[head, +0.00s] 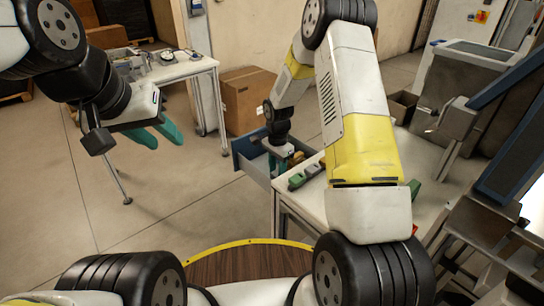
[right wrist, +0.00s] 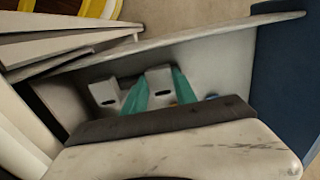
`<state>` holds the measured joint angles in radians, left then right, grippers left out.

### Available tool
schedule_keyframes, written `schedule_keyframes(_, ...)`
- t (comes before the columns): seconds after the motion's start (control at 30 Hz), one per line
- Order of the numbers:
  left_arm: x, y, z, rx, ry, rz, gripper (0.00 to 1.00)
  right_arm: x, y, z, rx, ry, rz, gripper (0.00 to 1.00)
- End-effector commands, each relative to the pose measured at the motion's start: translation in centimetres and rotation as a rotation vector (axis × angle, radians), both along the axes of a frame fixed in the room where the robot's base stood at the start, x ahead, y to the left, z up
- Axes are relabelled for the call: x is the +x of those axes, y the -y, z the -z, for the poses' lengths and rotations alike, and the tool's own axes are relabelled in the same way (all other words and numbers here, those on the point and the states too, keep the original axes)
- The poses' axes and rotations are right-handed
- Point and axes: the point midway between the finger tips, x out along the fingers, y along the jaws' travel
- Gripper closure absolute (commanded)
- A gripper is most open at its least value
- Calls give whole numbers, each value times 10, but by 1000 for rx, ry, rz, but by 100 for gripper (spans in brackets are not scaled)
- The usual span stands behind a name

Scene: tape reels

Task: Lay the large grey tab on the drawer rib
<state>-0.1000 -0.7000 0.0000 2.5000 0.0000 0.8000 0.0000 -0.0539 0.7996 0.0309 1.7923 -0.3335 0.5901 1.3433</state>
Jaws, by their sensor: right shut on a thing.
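My right gripper (head: 279,165) points down at the open blue drawer (head: 250,168) beside the white table. A blue wall (right wrist: 285,75), apparently the drawer's, stands at the right there. My left gripper (head: 155,136) is open and empty over the floor at the left.
Green and dark grey pieces (head: 305,175) lie on the white table (head: 310,203) right of the drawer. A cardboard box (head: 247,97) stands behind. A side table (head: 175,68) with small items is at the back left. The floor below my left gripper is clear.

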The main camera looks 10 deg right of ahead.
Motion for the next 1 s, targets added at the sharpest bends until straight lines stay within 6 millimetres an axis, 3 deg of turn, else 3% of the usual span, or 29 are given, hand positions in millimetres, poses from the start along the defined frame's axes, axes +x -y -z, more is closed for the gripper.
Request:
schedule_keyframes(0.23, 0, 0, 0, 0, 0, 0, 64, 0, 0, 3, -1, -1, -1, 100)
schedule_keyframes(0.27, 0, 0, 0, 0, 0, 0, 64, 0, 0, 2, 0, 0, 0, 61)
schedule_keyframes(0.33, 0, 0, 0, 0, 0, 0, 64, 0, 0, 2, 0, 0, 0, 47)
schedule_keyframes(0.37, 0, 0, 0, 0, 0, 0, 64, 0, 0, 2, 0, 0, 0, 45)
schedule_keyframes(0.77, 0, 0, 0, 0, 0, 0, 64, 1, 0, -5, 0, 1, 0, 45)
schedule_keyframes(1.0, 0, 0, 0, 0, 0, 0, 64, 1, 0, -51, -1, 4, -1, 45)
